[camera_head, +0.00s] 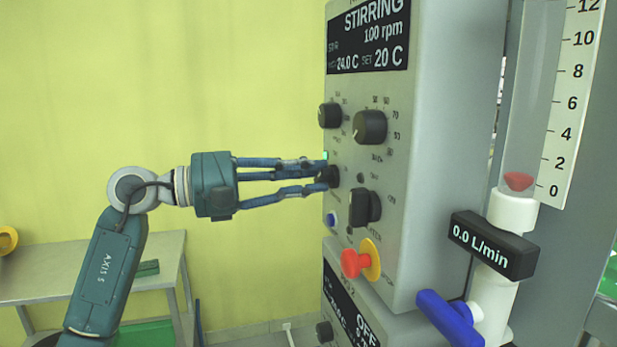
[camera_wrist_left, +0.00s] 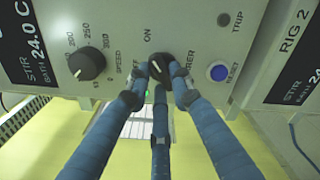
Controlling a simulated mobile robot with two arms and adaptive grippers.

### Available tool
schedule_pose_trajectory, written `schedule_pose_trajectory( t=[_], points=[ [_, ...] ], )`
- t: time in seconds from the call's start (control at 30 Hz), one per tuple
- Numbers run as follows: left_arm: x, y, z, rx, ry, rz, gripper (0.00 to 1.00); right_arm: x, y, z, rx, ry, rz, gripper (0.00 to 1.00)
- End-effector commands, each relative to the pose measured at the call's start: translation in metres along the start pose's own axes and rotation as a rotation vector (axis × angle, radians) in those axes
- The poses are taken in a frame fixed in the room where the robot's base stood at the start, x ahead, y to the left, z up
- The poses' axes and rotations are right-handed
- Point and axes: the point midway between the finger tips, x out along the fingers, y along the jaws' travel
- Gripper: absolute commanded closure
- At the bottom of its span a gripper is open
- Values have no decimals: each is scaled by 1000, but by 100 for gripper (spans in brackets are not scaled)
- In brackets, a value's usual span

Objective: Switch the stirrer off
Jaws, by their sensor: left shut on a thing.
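The grey control panel (camera_head: 400,262) carries a display (camera_head: 368,38) reading "STIRRING 100 rpm", with 24.0 C and SET 20 C. The black stirrer knob (camera_head: 328,177) is at the panel's left edge, below a small lit green lamp (camera_head: 325,155). My left gripper (camera_head: 318,174) reaches it from the left, its fingers shut around it. The left wrist view shows the fingers closed about the stirrer knob (camera_wrist_left: 159,66), between ON and OFF lettering. The fingers partly hide the lettering, and I cannot tell its exact setting. My right gripper is not in view.
Close by are the speed knob (camera_wrist_left: 87,64), a blue reset button (camera_wrist_left: 218,72), a black switch (camera_head: 364,208) and a red stop button (camera_head: 355,263). A flow meter (camera_head: 493,244) reading 0.0 L/min stands at right.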

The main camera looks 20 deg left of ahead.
Motion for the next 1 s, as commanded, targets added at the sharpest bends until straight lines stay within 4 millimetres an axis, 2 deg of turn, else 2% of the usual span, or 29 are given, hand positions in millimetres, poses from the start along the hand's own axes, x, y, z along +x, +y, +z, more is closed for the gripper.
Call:
schedule_pose_trajectory(
  t=[0.33, 0.7, 1.0],
  points=[
    [0, -1, -3, -299, 4, -1, 100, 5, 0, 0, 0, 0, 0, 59],
    [0, -2, -4, -639, 4, -1, 100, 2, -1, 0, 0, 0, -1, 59],
    [0, -3, -4, -839, 3, -1, 100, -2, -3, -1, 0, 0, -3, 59]
  ],
)
